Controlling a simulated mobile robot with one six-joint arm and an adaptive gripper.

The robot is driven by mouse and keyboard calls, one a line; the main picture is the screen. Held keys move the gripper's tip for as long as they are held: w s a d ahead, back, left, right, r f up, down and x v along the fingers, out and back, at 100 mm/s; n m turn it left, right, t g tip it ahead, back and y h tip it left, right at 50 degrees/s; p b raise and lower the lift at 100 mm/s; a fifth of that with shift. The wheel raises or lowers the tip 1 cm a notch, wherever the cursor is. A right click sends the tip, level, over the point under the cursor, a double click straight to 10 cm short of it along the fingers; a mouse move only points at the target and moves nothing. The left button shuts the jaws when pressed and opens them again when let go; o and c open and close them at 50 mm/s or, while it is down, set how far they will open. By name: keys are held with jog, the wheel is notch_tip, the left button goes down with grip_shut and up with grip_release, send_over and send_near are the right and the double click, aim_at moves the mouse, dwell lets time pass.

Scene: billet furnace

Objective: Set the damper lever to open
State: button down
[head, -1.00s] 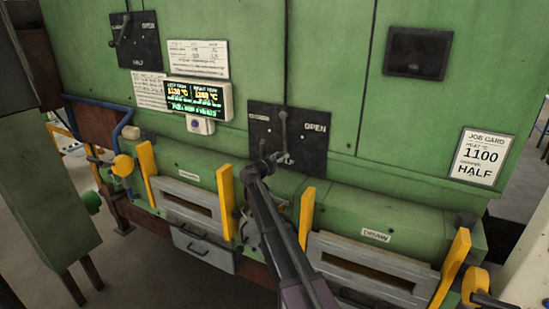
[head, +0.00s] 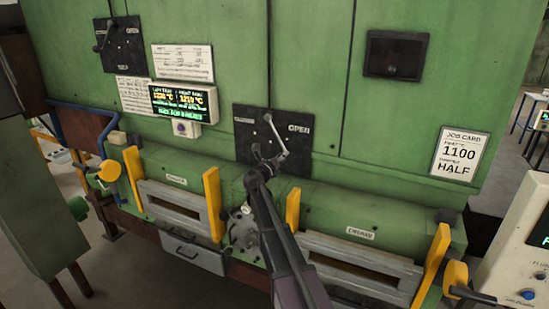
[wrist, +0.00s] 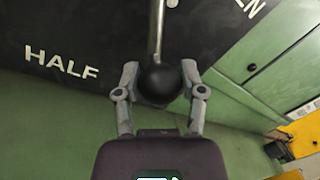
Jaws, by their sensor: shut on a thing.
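The damper lever (head: 278,134) is a grey rod on a black plate (head: 243,142) on the green furnace front. It hangs from its pivot and tilts down and to the right, below the OPEN label (head: 300,129). In the wrist view its rod (wrist: 157,28) ends in a black ball knob (wrist: 160,83), with the HALF label (wrist: 62,62) to the left and part of OPEN at upper right. My gripper (head: 270,154) is shut on the knob, a finger on each side, as the wrist view (wrist: 160,90) shows. The plate's lower part is hidden behind my gripper.
A second lever plate (head: 131,50) is at upper left, above a lit display (head: 178,102). The job card (head: 460,154) at right reads 1100 and HALF. Yellow uprights (head: 293,210) and green housings stand below the lever, close to my arm. A control box (head: 520,250) is at lower right.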

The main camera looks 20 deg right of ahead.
jog(key=shift+s+d+r+n+p, duration=0.35)
jog(key=shift+s+d+r+n, duration=0.45)
jog(key=shift+n, duration=0.2)
jog(key=shift+c, duration=0.9)
grip_release()
jog(key=shift+s+d, duration=0.1)
